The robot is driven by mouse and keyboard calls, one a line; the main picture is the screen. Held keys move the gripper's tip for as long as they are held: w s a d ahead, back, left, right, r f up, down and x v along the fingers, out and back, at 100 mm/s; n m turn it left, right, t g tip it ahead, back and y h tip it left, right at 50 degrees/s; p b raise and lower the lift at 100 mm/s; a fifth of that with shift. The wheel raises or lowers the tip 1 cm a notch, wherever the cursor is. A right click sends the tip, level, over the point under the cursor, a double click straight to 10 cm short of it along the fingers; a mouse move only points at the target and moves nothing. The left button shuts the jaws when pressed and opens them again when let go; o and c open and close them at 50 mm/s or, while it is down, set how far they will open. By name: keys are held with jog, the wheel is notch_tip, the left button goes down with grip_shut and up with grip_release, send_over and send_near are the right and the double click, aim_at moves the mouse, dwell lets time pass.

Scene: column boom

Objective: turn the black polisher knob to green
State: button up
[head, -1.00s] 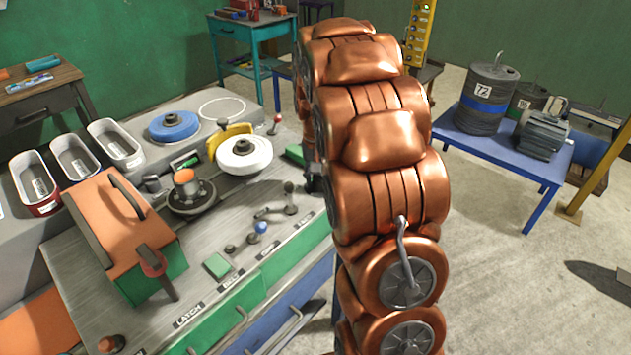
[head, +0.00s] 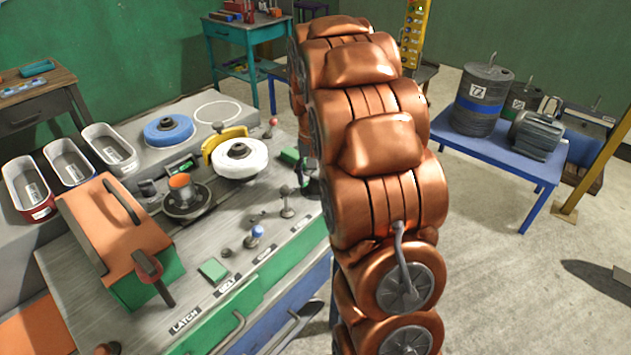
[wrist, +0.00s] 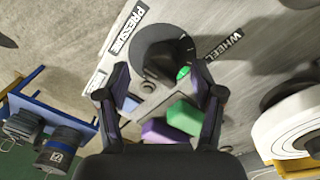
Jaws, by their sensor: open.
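In the wrist view, a round black knob (wrist: 152,39) sits on the grey bench top between the PRESSURE and WHEEL labels. A small green mark (wrist: 183,73) shows at its lower right edge. My gripper (wrist: 158,82) is open, with one finger on each side below the knob in the picture. The fingers look apart from the knob; the height between them is hard to judge. The knob's pointer direction is not clear. In the head view the knob is hidden, and my arm covers nearly all of the gripper.
A green block (wrist: 185,117) and a purple block (wrist: 160,131) lie between the fingers in the wrist view. A white polishing wheel (head: 240,160) stands left of my arm. Small levers (head: 287,203) stand along the bench front. A blue table (head: 508,163) with motors is at right.

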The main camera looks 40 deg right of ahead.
aim_at(314, 183)
notch_tip(314, 183, up, 10)
jog(key=shift+a+r, duration=0.15)
jog(key=shift+a, duration=0.1)
jog(key=shift+w, duration=0.1)
